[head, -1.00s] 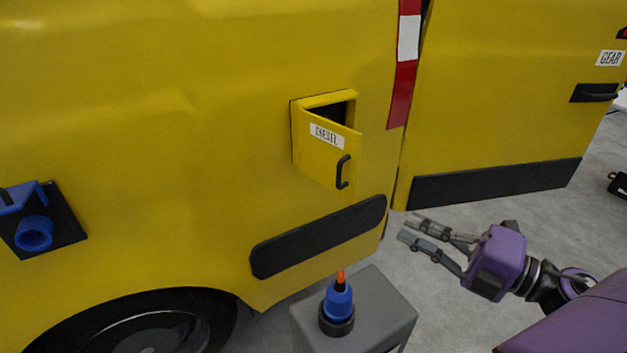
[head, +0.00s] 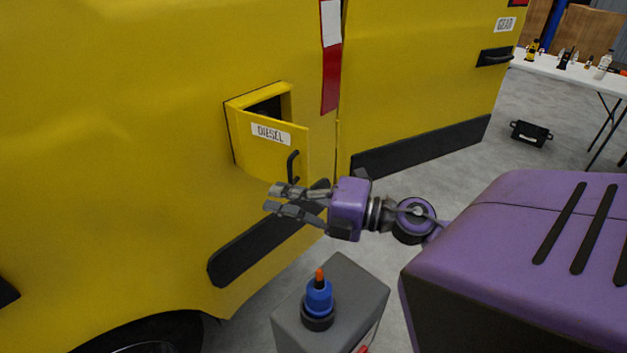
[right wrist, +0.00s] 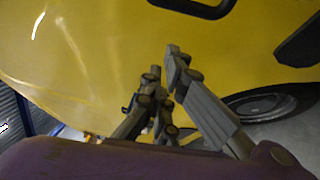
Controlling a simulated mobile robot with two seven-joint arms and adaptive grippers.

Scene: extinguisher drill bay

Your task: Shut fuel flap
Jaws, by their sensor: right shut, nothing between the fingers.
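The yellow fuel flap (head: 262,154), labelled DIESEL, stands open on the yellow van's side in the head view, hinged at its left. A dark gap shows in the recess (head: 266,106) behind it. Its black handle (head: 293,166) is near its free right edge. My right gripper (head: 272,198) is shut and empty. In the head view its fingertips appear just below the flap and its handle; I cannot tell whether they touch it. Its fingers also show in the right wrist view (right wrist: 163,63) against yellow bodywork. My left gripper is not in view.
A grey stand (head: 360,293) with a blue and orange item (head: 319,297) is below my right gripper. A black strip (head: 245,255) runs along the van. The GEAR door (head: 420,80) is to the right. A table (head: 590,76) with bottles stands at the back right.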

